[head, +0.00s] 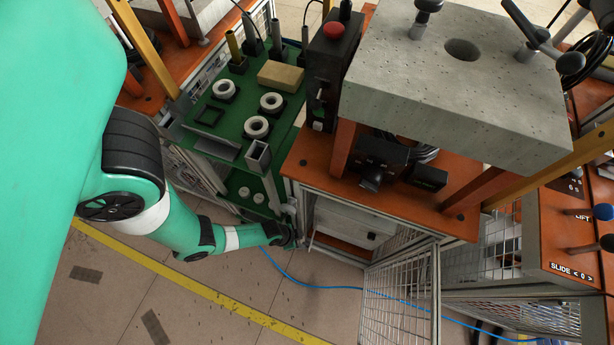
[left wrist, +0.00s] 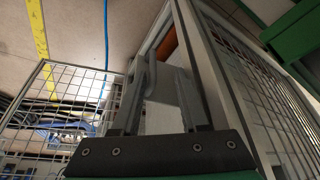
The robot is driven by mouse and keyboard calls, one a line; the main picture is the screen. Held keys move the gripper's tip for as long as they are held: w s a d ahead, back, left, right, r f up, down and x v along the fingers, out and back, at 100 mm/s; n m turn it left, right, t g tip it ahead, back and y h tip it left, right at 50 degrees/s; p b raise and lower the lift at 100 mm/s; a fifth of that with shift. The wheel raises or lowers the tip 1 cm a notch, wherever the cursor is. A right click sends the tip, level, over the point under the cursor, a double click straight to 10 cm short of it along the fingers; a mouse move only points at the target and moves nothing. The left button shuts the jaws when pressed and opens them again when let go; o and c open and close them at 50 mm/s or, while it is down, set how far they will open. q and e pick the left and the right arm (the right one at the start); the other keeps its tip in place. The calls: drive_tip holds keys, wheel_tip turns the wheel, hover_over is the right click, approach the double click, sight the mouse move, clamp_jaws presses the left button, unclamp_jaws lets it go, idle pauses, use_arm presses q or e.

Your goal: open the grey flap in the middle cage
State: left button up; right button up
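The middle cage (head: 304,215) stands under the orange table, and its mesh door (head: 400,295) is swung open. Inside, a pale grey panel that appears to be the flap (head: 342,222) shows in the head view, with a small dark fitting at its right. My left gripper (head: 291,212) is at the left front post of the cage. In the left wrist view its two grey fingers (left wrist: 160,88) stand apart, with a grey handle-like bar (left wrist: 151,75) and a pale panel (left wrist: 160,118) visible between or behind them. Contact cannot be told. My right gripper is out of view.
The open mesh door also shows at the left in the left wrist view (left wrist: 60,95). A mesh wall (left wrist: 265,95) is close on the right. A green table (head: 235,125) with white rings stands left. A blue hose (head: 310,286) crosses the floor.

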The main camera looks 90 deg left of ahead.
use_arm(q)
drive_tip(key=p+v, duration=0.8)
drive_tip(key=v, duration=0.3)
drive_tip(key=shift+r, duration=0.35)
